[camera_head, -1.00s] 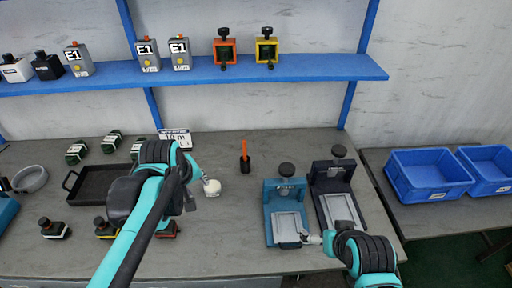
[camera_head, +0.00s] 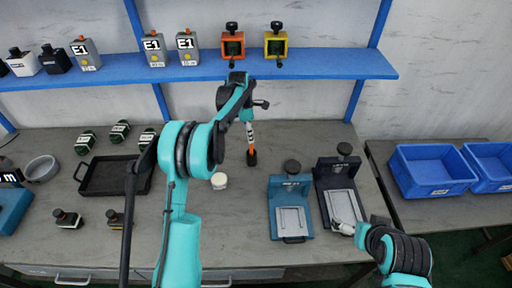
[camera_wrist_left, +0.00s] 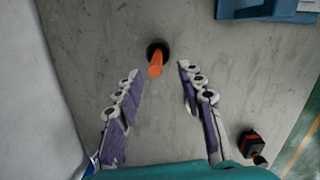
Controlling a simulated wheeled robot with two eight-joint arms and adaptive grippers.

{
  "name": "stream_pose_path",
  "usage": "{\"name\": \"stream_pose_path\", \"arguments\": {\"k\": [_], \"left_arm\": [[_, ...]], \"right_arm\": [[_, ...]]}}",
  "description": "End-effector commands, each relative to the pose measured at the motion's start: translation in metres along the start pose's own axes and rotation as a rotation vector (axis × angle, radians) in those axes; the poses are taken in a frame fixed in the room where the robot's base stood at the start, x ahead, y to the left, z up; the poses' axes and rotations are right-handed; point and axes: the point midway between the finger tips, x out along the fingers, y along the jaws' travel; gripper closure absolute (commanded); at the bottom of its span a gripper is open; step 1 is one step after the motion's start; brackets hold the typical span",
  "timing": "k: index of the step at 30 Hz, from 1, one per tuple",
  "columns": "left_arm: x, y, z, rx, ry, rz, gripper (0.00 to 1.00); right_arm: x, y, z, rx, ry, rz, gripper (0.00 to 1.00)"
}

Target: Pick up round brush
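The round brush (camera_head: 251,151) has an orange handle and stands upright in a small black holder (camera_head: 252,160) near the back of the table. In the left wrist view the orange handle (camera_wrist_left: 155,66) points up towards the camera, with the dark round holder around its base. My left gripper (camera_head: 250,133) is above the brush and partly covers it in the head view. In the left wrist view its fingers (camera_wrist_left: 157,74) are open, and the brush is near the gap between the fingertips, not gripped. My right gripper (camera_head: 343,228) is low by the dark fixture; its fingers are too small to read.
A teal fixture (camera_head: 276,222) and a dark fixture (camera_head: 327,185) stand right of the brush. A white round jar (camera_head: 219,181) is to its left, and a black tray (camera_head: 90,187) further left. The blue shelf (camera_head: 330,68) runs behind. Blue bins (camera_head: 398,184) are at right.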

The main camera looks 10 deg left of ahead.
Motion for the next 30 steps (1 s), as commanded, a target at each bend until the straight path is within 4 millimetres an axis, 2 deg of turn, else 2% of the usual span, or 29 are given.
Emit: {"name": "stream_pose_path", "arguments": {"k": [3,8,16,23,24,28,30], "left_arm": [[0.015,0.0,0.001,0.0,0.0,0.0,0.61],[0.029,0.002,0.002,0.002,0.0,0.001,0.61],[0.068,0.005,0.005,0.003,0.0,0.001,0.61],[0.07,0.005,0.006,0.003,0.0,0.001,0.61],[0.07,0.005,0.006,0.003,0.0,0.001,0.67],[0.07,0.005,0.006,0.003,0.0,0.001,1.0],[0.07,0.005,0.005,0.003,0.0,0.001,1.0]], "right_arm": [[0.005,0.0,0.004,0.0,0.0,0.0,0.0],[0.008,0.0,0.006,0.0,0.0,0.0,0.0],[0.02,0.0,0.015,0.0,0.0,0.0,0.0],[0.019,0.0,0.014,0.0,0.0,0.0,0.0],[0.019,0.0,0.014,0.0,0.0,0.0,0.0],[0.019,0.0,0.014,0.0,0.0,0.0,0.0],[0.019,0.0,0.014,0.0,0.0,0.0,0.0]]}}
